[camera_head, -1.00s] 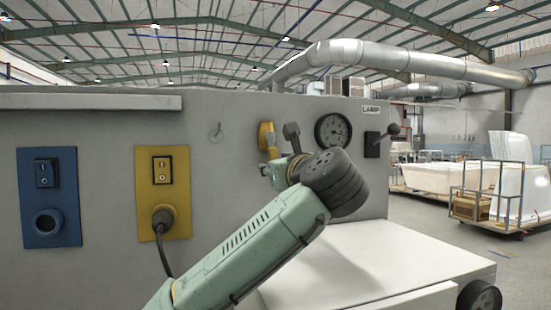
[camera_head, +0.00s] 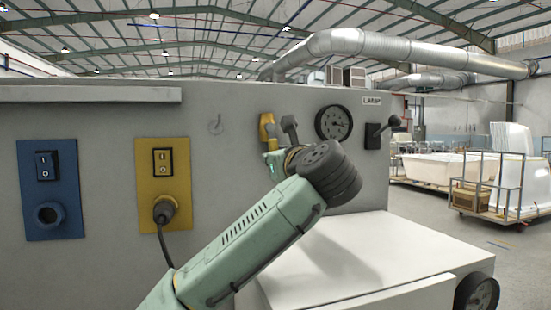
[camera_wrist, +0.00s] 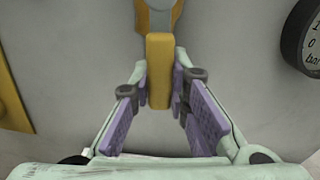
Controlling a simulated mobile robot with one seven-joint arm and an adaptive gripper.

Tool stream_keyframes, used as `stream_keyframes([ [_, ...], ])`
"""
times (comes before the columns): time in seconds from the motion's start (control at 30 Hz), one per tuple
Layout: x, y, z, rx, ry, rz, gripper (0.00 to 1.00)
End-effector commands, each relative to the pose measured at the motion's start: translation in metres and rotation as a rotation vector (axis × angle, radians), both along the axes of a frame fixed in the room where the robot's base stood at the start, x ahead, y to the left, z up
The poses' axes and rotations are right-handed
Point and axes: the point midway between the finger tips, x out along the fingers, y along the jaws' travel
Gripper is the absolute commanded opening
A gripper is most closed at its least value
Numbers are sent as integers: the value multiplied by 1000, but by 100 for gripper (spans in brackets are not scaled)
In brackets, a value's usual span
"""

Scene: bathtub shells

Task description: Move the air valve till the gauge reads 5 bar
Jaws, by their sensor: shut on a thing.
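The yellow air valve (camera_head: 266,130) is on the grey panel, left of the gauge. In the wrist view, its yellow handle (camera_wrist: 158,75) points straight down in the picture from a grey hub. My gripper (camera_wrist: 160,88) has its purple-padded fingers on either side of the lower handle and is shut on it. In the head view, my gripper (camera_head: 275,162) is at the valve, partly hidden by my wrist. The round dark gauge (camera_head: 333,122) is right of the valve. Its needle and figures are too small to read surely. Only its edge (camera_wrist: 305,40) shows in the wrist view.
A black ball-ended lever (camera_head: 383,132) under a label is right of the gauge. A blue switch plate (camera_head: 66,215) and a yellow plate (camera_head: 180,180) with a plugged cable are at left. A white ledge (camera_head: 350,262) juts out below my arm.

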Motion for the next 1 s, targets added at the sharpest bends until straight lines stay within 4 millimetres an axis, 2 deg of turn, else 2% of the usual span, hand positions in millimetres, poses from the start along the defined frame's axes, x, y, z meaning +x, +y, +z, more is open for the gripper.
stream_keyframes([
  [0.97, -1, 2, 1, -59, -18, 0, 0],
  [1.0, -1, 2, 1, -59, -18, 0, 16],
])
